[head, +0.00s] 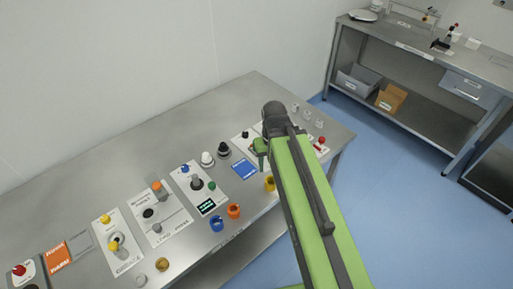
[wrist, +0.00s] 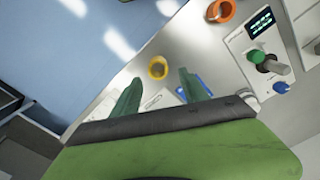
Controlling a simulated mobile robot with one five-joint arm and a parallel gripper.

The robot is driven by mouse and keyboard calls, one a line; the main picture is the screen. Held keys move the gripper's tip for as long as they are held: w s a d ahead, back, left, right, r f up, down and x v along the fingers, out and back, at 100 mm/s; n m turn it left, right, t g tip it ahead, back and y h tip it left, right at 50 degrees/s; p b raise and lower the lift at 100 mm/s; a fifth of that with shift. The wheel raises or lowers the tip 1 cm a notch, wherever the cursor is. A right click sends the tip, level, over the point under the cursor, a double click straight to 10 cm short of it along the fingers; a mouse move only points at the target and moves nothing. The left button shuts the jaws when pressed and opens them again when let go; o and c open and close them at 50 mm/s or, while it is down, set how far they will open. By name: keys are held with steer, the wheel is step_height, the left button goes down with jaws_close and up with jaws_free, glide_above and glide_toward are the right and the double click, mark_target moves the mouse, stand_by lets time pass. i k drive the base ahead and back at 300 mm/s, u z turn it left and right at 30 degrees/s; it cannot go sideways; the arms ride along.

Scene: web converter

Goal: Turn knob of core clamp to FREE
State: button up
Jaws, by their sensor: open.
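No label reading core clamp or FREE can be made out, so I cannot tell which knob is the clamp's. A panel (head: 199,187) with a dark display carries a grey knob, a green knob (head: 211,186) and a blue knob (head: 185,169). In the wrist view the green knob (wrist: 256,57), grey knob (wrist: 276,69) and blue knob (wrist: 281,88) are at the right. My gripper (head: 262,152) is over the right part of the bench, hiding some panels. In the wrist view its green fingers (wrist: 160,80) are apart, with nothing held.
A yellow cup (wrist: 158,67) shows between the fingers, below them on the bench (head: 228,105). An orange cup (head: 233,211) and blue cup (head: 216,224) stand near the front edge. A lever panel (head: 169,221) and a yellow-knob panel (head: 124,264) lie left. A second bench (head: 400,40) stands behind.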

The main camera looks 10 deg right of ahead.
mark_target(245, 134)
steer(key=k, duration=1.3)
steer(key=z, duration=0.5)
steer(key=i, duration=1.4)
steer(key=u, duration=0.55)
steer(key=i, duration=0.55)
steer(key=u, duration=0.35)
